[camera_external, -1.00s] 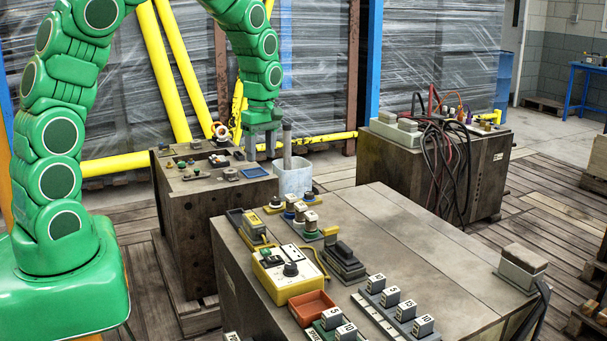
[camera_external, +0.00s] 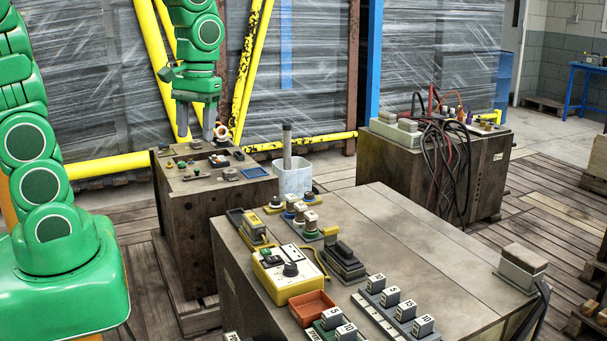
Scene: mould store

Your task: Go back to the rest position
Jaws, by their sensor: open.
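My gripper (camera_external: 196,133) hangs pointing down above the far left part of the dark block (camera_external: 190,235) at the back left. Its two grey fingers are apart, with nothing seen between them. The fingertips appear close to several small parts on the block's top, but I cannot tell the exact height above them. My green arm comes in from the left and the top edge, and its upper part is out of the picture.
A light grey holder (camera_external: 294,180) with an upright grey rod stands right of the block. The front bench (camera_external: 400,225) carries a yellow control box (camera_external: 287,279), a reddish tray (camera_external: 311,307) and numbered blocks. Cables (camera_external: 452,165) hang over the back right block. Yellow rails stand behind my gripper.

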